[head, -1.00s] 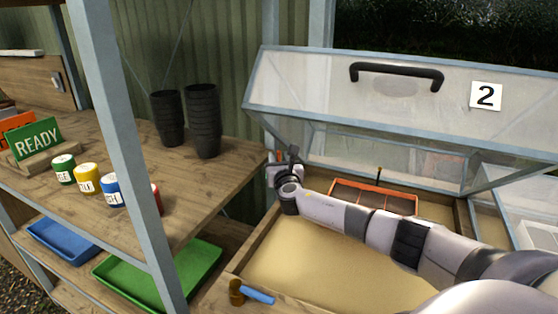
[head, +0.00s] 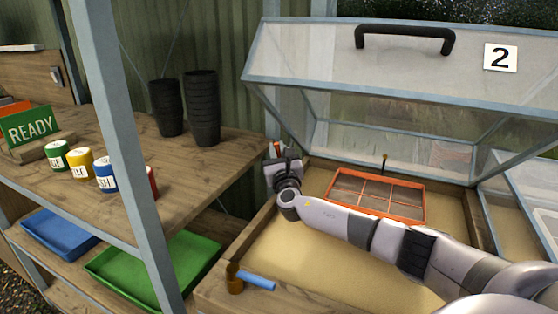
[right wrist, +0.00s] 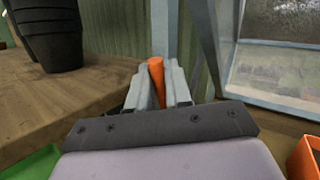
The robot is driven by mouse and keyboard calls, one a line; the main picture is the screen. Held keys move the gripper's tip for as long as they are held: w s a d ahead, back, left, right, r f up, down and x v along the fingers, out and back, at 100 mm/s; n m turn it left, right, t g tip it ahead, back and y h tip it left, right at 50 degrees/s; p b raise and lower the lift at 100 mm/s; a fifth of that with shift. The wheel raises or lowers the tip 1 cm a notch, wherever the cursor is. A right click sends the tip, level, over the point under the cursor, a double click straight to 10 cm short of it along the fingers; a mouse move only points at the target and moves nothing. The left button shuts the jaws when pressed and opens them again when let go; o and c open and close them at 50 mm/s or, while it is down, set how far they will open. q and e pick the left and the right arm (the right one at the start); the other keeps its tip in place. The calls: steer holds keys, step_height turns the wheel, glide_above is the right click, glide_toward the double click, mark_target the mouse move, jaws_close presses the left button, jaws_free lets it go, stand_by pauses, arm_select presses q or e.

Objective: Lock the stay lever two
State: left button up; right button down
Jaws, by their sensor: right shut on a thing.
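Lid two (head: 405,72), a clear framed panel with a black handle and a "2" label, stands raised over a wooden sand-filled box (head: 290,260). My right gripper (head: 277,156) is at the box's back left corner, near the lid's left edge. It is shut on an orange lever (right wrist: 156,78), which stands upright between the fingers in the right wrist view. Only the lever's upper part shows; its lower end is hidden by the gripper. I cannot tell whether the lever is locked. My left gripper is not in view.
An orange divided tray (head: 415,204) lies in the box beside my right arm. A blue-handled tool (head: 257,281) rests at the front left corner. A wooden shelf (head: 190,190) on the left bears black pots (head: 202,110) and several labelled tins.

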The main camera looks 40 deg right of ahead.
steer(key=shift+s+a+f+n+t+b, duration=0.15)
steer(key=shift+n+t+b, duration=0.2)
steer(key=shift+b, duration=0.2)
steer(key=c, duration=1.2)
jaws_free()
steer(key=shift+p+v, duration=0.45)
steer(key=shift+v, duration=3.05)
